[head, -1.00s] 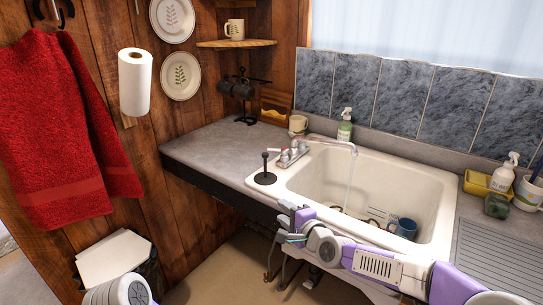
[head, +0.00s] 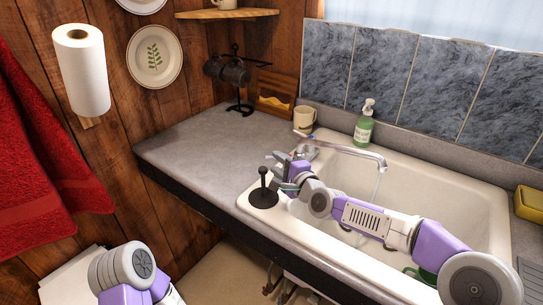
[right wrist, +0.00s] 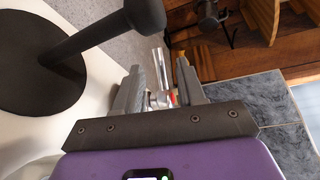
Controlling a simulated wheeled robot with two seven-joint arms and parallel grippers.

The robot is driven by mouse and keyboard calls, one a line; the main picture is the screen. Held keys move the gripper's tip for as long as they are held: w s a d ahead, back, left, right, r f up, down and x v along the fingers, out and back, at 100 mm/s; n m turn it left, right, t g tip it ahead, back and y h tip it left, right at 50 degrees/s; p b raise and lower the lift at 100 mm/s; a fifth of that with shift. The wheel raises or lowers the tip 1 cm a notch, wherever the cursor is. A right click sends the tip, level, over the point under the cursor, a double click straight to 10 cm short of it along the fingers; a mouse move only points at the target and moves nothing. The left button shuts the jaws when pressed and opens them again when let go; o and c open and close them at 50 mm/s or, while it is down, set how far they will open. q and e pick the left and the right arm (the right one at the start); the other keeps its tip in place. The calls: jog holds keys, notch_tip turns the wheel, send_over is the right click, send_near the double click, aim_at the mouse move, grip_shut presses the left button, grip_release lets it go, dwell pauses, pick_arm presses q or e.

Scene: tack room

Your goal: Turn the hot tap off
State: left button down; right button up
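The chrome tap (head: 345,151) stands at the back left corner of the white sink (head: 470,190). A thin stream of water (head: 376,187) falls from its spout. My right gripper (head: 281,163) is at the tap's left side and covers part of it in the head view. In the right wrist view, my right gripper (right wrist: 158,85) is open, its two fingers on either side of a chrome tap handle (right wrist: 160,70) with a red mark at its base. I cannot tell whether the fingers touch it. My left gripper is out of view.
A black plunger-like thing (head: 263,192) stands close to my right gripper; it also looms in the right wrist view (right wrist: 60,60). A beige mug (head: 304,118) and a green soap bottle (head: 364,125) stand behind the tap. The grey counter (head: 195,150) at left is mostly clear.

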aim_at(273, 159)
jog(key=shift+x, duration=2.35)
jog(key=shift+d, duration=0.1)
grip_shut()
